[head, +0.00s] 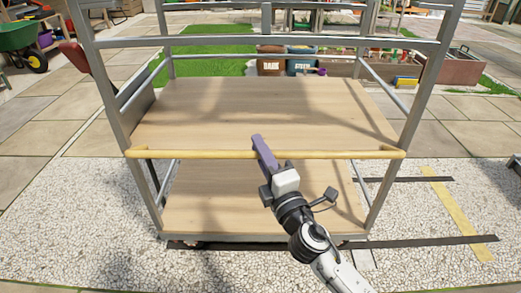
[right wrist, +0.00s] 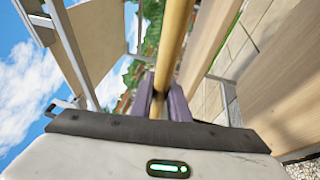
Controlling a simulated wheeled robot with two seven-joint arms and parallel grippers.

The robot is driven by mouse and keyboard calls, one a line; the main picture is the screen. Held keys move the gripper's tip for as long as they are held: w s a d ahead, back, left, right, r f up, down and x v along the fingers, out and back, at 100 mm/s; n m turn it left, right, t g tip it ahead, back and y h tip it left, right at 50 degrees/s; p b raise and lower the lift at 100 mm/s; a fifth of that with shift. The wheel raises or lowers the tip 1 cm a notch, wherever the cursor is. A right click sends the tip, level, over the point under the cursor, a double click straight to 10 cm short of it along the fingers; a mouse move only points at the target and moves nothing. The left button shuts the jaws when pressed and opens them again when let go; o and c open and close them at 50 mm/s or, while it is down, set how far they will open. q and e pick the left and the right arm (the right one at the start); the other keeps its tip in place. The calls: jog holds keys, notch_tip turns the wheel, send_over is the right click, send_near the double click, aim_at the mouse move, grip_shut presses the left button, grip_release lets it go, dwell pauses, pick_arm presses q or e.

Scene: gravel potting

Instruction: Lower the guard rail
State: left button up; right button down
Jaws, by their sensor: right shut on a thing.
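The guard rail (head: 210,154) is a yellow wooden bar across the front of a grey metal cart, level with the edge of its upper wooden shelf (head: 250,110). My right gripper (head: 262,150) reaches up from the lower right and is shut on the rail near its middle. In the right wrist view the rail (right wrist: 172,45) runs away from me between the two purple fingers (right wrist: 160,105). My left gripper is not in either view.
The cart's lower shelf (head: 230,205) is bare, and so is the upper one. Grey posts (head: 410,110) stand at both sides. Dark and yellow strips (head: 455,205) lie on the gravel at right.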

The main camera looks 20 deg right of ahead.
jog(key=shift+s+a+r+y, duration=0.1)
jog(key=shift+a+r+y, duration=0.2)
jog(key=shift+a+r, duration=0.3)
jog(key=c, duration=1.7)
grip_release()
jog(key=shift+s+d+r, duration=0.1)
jog(key=shift+r, duration=0.05)
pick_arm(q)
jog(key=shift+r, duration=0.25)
